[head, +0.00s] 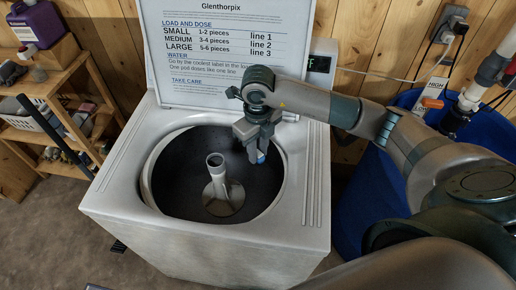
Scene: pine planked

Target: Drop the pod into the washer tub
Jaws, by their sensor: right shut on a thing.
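The white top-loading washer (110,190) stands in the middle of the view with its lid (180,85) raised against the wall. Its dark round tub (180,175) is open, with a pale agitator post (216,178) at the center. My right gripper (258,153) points down over the back right part of the tub opening. It is shut on a small blue pod (261,157), mostly hidden by the fingers. My left gripper is not in view.
A wooden shelf (50,85) with bottles and baskets stands at the left. A large blue bin (360,205) is at the right, behind my right arm. A small display (320,64) sits beside the lid.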

